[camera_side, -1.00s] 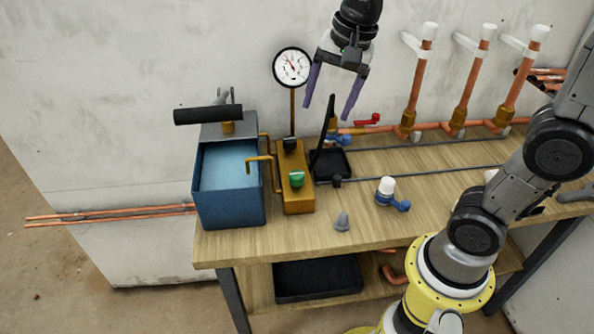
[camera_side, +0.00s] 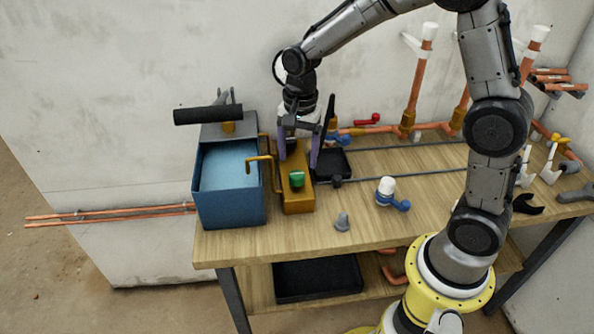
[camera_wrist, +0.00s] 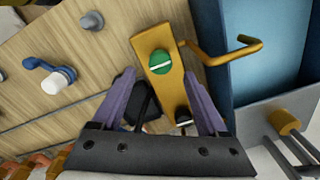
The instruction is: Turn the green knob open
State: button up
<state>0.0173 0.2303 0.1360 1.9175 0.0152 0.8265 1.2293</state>
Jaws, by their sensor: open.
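The green knob (camera_side: 297,179) sits on the front part of the yellow-brown block (camera_side: 297,203), beside the blue tank. In the wrist view the green knob (camera_wrist: 159,62) has a white line across its top, and a black knob (camera_wrist: 183,118) sits at the block's other end. My gripper (camera_side: 298,160) is open and points down over the block's rear part, behind the green knob. In the wrist view its purple fingers (camera_wrist: 162,92) spread to either side of the block, with nothing held. The black knob lies between the fingers in that view.
The blue water tank (camera_side: 228,203) with a black-handled lever (camera_side: 208,114) stands left of the block. A bent brass pipe (camera_side: 262,160) links them. A blue-and-white valve (camera_side: 388,192) and a grey fitting (camera_side: 342,222) stand on the bench.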

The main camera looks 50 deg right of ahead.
aim_at(297, 174)
jog(key=shift+w+f, duration=0.1)
jog(key=shift+f, duration=2.65)
jog(key=shift+c, duration=0.3)
grip_shut()
